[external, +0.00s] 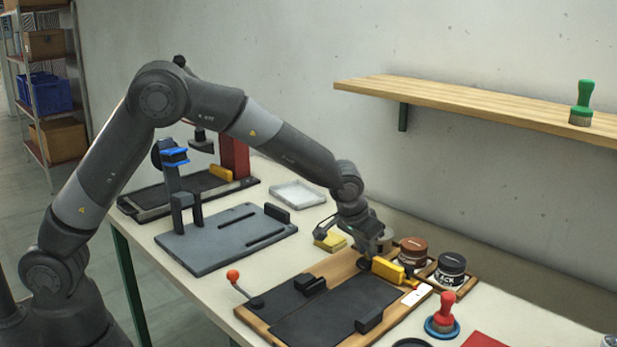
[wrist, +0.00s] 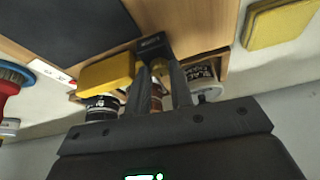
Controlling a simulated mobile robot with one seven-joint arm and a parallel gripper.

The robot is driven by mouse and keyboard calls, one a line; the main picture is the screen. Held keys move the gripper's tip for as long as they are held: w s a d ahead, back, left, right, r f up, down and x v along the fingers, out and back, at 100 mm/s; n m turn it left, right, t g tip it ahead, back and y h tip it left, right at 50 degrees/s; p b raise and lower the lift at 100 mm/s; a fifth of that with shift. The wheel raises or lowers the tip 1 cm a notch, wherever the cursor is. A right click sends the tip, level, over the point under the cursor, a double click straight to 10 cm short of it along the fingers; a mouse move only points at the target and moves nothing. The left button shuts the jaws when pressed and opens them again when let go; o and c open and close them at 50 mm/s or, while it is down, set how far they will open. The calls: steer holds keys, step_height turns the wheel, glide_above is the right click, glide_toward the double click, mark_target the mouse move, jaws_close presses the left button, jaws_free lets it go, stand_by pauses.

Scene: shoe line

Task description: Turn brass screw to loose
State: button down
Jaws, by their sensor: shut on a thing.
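The brass screw (wrist: 160,67) shows in the wrist view as a small brass-coloured round piece between my fingers, beside the end of a yellow block (wrist: 105,74). My gripper (wrist: 157,72) is shut on it, one dark finger on each side. In the external view my gripper (external: 366,258) reaches down at the far edge of a wooden board (external: 262,322), just left of the yellow block (external: 388,270). The screw is hidden there by my gripper. How far the screw is turned cannot be told.
A brown-lidded jar (external: 413,247) and a black jar (external: 450,268) stand close to my gripper on the right. A yellow sponge-like pad (external: 330,241) lies to the left. A red-handled brush (external: 444,313) stands at front right. A wooden shelf (external: 470,103) hangs above.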

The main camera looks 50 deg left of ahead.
stand_by(0.4)
steer(key=c, duration=1.3)
jaws_free()
steer(key=shift+d, duration=0.1)
steer(key=shift+s+r, duration=0.15)
steer(key=shift+r, duration=0.25)
steer(key=v, duration=0.7)
steer(key=shift+r, duration=0.1)
